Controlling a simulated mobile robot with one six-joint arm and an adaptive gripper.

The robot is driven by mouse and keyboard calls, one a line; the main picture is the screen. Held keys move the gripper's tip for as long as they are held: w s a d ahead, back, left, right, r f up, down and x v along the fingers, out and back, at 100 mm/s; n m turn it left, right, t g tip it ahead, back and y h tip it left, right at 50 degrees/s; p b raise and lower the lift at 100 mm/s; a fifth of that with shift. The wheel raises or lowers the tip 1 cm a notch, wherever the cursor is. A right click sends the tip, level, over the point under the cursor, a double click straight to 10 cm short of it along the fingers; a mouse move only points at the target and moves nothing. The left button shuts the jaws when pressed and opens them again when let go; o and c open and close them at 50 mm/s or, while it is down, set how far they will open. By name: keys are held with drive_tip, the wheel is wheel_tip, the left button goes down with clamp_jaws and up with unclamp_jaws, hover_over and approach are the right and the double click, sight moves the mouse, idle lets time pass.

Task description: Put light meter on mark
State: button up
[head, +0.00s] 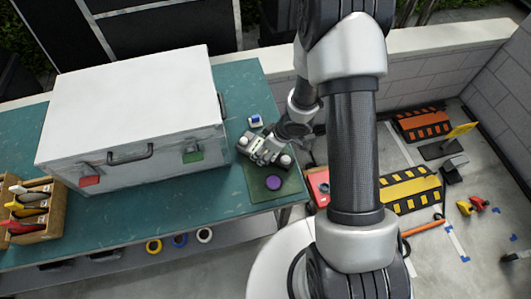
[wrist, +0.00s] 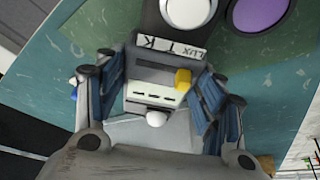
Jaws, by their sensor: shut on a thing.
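The light meter (wrist: 155,85) is a grey and black body with a LUX label, a yellow button and a white round part cut by the top edge of the wrist view. My gripper (wrist: 155,95) is shut on it, one blue-padded finger on each side. In the head view my gripper (head: 264,150) is low over the bench, and I cannot make out the meter clearly there. The mark is a purple disc (head: 274,183) on a dark green mat (head: 262,198), just in front of the gripper. The disc (wrist: 262,12) also shows beside the meter's top end. I cannot tell the meter's height above the mat.
A big white case (head: 130,100) stands on the teal bench (head: 225,210) left of my gripper. A small blue and white item (head: 255,121) lies behind the gripper. A wooden tool box (head: 45,215) is at the far left. The bench's right edge is close to the mat.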

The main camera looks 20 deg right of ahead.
drive_tip(key=shift+f, duration=0.75)
drive_tip(key=shift+r, duration=0.15)
drive_tip(key=o, duration=1.4)
